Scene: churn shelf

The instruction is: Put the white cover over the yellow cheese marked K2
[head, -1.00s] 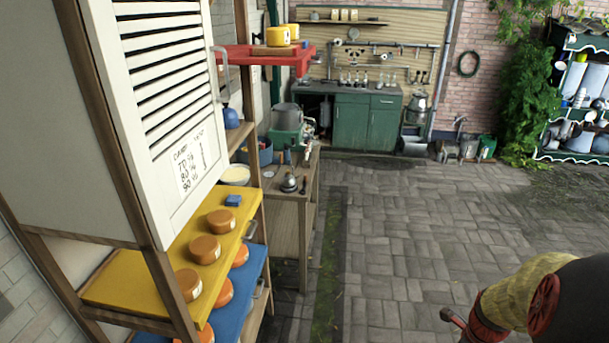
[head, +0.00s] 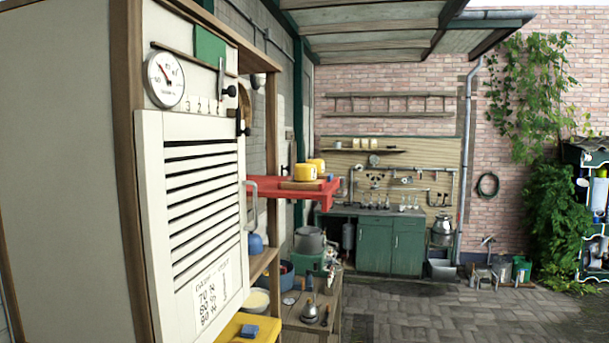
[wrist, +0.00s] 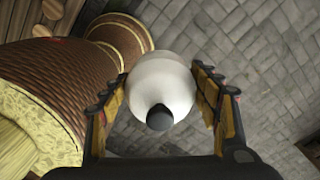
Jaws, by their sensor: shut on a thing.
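The white cover (wrist: 162,85) is a rounded dome with a black knob, seen in the wrist view. My gripper (wrist: 161,79) has its padded fingers on both sides of the cover and is shut on it. My gripper is not in the head view. Two yellow cheeses stand on the red shelf in the head view. The nearer yellow cheese (head: 304,173) sits on a brown board, and the other yellow cheese (head: 318,163) is partly hidden behind it. Small pale marks show on them, but I cannot read which one is K2.
A white louvred door (head: 200,220) stands left of the red shelf (head: 262,189). A yellow shelf (head: 229,330) with a blue block (head: 249,331) is below. A large brown woven object (wrist: 60,80) lies left of the cover in the wrist view. Paving (head: 450,315) is open at right.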

